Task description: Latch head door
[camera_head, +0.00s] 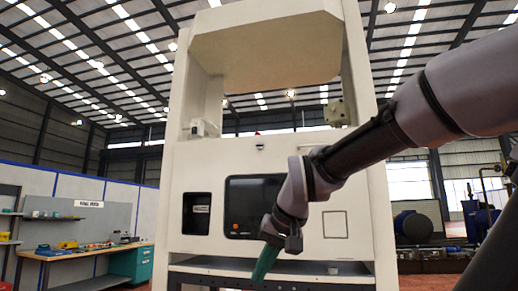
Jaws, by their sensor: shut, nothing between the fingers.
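The pale dispenser cabinet (183,160) stands upright in front of me. At its top, a broad beige panel (265,55) slants out over an open bay; it looks like the head door swung up, but I cannot tell for sure. A small dark fitting (260,147), perhaps a latch or catch, sits near the top edge of the front panel below the bay. My gripper (264,265) is shut and points down, with its green tip low in front of the cabinet, below the dark screen (250,200) and well below the beige panel. My wrist hides part of the screen.
Metal brackets sit on the right post (337,112) and the left side (203,128) of the bay. A dark recess (196,213) is left of the screen. A workbench (85,252) stands at the left; blue machinery (412,226) stands at the right.

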